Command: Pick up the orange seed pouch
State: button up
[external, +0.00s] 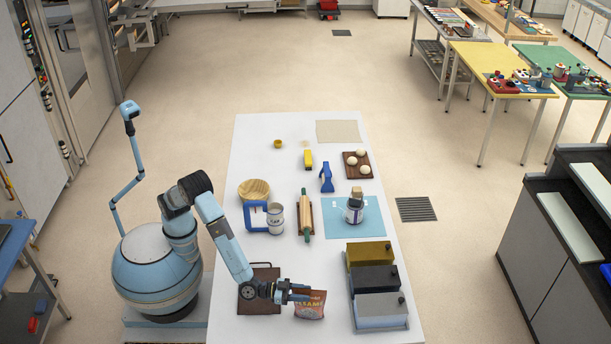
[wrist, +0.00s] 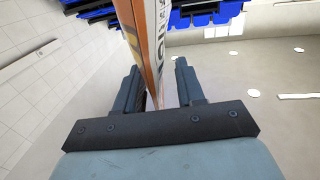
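The orange seed pouch (external: 311,304) stands upright on the near part of the white table, with large pale lettering on its front. My gripper (external: 298,292) is at its upper left side, with the fingers reaching across the pouch. In the wrist view the pouch (wrist: 152,45) rises edge-on between the two fingers of my gripper (wrist: 160,85). The fingers are apart. A gap shows between the pouch and the right finger, and the left finger is close to the pouch; I cannot tell whether it touches.
A dark brown board (external: 262,272) lies under my forearm, left of the pouch. Three lidded bins (external: 378,312), gold, dark and grey, stand close to its right. A rolling pin (external: 306,214), a can (external: 276,220) and a blue mat (external: 340,230) lie farther back.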

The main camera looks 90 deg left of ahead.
jog(key=shift+w, duration=0.15)
grip_shut()
dwell(1.4)
